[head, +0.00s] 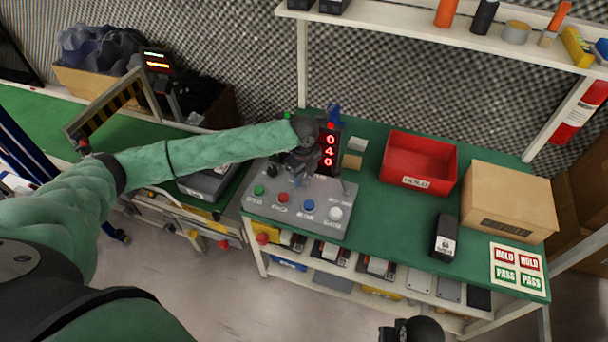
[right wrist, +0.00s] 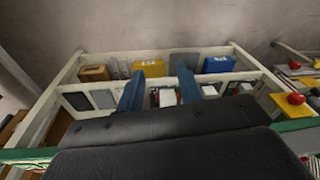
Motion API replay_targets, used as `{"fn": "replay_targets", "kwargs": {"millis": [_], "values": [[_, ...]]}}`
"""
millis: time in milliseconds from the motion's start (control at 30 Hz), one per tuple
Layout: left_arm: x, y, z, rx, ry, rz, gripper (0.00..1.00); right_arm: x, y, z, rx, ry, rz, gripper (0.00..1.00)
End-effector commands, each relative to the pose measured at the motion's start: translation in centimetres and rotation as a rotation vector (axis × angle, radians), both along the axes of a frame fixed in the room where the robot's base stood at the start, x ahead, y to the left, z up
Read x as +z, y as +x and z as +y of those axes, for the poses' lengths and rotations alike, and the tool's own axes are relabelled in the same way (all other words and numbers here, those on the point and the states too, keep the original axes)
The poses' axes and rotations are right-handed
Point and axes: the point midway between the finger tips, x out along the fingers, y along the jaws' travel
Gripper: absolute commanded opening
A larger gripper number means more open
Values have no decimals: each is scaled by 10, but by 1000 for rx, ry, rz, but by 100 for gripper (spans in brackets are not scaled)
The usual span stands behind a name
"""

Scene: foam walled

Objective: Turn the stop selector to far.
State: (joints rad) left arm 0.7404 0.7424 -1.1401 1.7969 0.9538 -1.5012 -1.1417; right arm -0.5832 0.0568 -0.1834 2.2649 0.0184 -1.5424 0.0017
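The grey control panel (head: 330,217) stands on the green bench top, with green, red, blue and white buttons along its front. A display tower (head: 329,150) behind it shows red digits reading 0, 4, 0. My left gripper (head: 298,178) points down over the back part of the panel. Its wrist and fingers cover that area, so I cannot make out the stop selector or its setting, nor whether the fingers touch it. My right gripper is low, at the bottom edge of the head view; its two blue fingers (right wrist: 160,92) are apart and empty in the right wrist view.
A red tray (head: 403,181), a cardboard box (head: 508,202), a small black device (head: 445,238) and a HOLD/PASS card (head: 517,268) lie right of the panel. A white shelf (head: 430,28) hangs above. Bench top between panel and black device is clear.

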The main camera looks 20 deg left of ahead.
Motion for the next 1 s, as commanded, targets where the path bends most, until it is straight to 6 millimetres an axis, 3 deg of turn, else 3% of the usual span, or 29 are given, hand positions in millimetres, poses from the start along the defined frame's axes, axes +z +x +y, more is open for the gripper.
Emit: {"fn": "replay_targets", "kwargs": {"millis": [33,200,500,767,1000], "values": [[0,0,0,0,0,0,36,0,0,0,0,0,1,36],[0,0,0,0,0,0,7,0,0,0,0,0,1,36],[2,0,0,23,0,0,8,0,3,1,-1,2,-13,36],[4,-1,0,122,0,2,8,-69,5,-2,0,-12,6,36],[5,0,-1,271,-1,2,8,-150,-7,-9,-1,-26,14,36]]}}
